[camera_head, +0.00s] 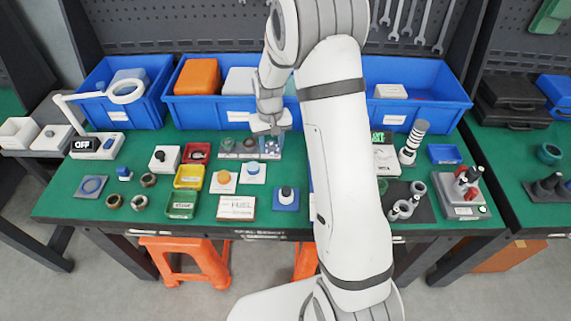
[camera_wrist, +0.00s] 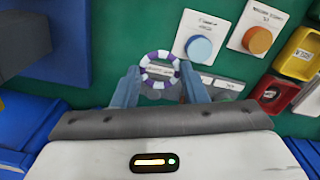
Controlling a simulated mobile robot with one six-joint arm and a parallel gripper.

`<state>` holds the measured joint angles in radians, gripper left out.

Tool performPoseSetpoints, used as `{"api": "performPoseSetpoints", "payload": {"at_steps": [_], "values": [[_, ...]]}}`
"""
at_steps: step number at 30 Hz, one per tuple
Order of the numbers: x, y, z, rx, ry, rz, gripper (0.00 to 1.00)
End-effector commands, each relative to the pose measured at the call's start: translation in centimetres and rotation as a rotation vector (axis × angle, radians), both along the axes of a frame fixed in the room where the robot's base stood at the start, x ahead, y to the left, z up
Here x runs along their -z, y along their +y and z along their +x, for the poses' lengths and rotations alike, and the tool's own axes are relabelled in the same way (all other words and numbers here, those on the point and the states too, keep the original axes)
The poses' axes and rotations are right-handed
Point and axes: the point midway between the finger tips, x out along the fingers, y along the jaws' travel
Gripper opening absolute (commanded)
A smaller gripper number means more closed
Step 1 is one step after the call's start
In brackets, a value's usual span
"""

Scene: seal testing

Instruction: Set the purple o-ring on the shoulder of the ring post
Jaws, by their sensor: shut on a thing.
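The purple o-ring (camera_wrist: 147,80), banded purple and white, is held between the two fingertips of my gripper (camera_wrist: 160,82) in the wrist view. My gripper is shut on it, and a dark grey rack shows through its hole. In the head view my gripper (camera_head: 270,146) is over the right end of that rack, and the ring cannot be made out there. A short post with a dark top and pale collar stands on a blue base (camera_head: 286,206) in front of the gripper. I cannot tell for certain that this is the ring post. A taller striped post (camera_head: 415,138) stands at right.
The dark rack (camera_head: 231,156) lies below the gripper. Blue bins (camera_head: 210,112) line the back. Orange (camera_head: 223,178) and blue (camera_head: 252,168) buttons on white plates and a FUEL card (camera_head: 236,208) lie in front. Green mat is bare between the FUEL card and the blue base.

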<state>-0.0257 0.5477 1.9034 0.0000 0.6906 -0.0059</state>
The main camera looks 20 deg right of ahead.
Motion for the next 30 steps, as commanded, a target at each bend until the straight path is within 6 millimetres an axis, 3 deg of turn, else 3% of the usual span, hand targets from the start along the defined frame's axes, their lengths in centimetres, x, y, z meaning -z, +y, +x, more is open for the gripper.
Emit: {"api": "performPoseSetpoints", "payload": {"at_steps": [8, 18, 21, 30], "values": [[-0.2, -1.0, -0.9, 0.072, 0.0, 0.0, 0.26], [-1.2, -1.4, -9.6, 0.571, 0.0, -0.002, 0.26], [-1.3, -1.4, -11.3, 0.673, 0.0, -0.002, 0.26], [-0.1, -1.4, -12.3, 0.739, -0.001, -0.001, 0.26]]}}
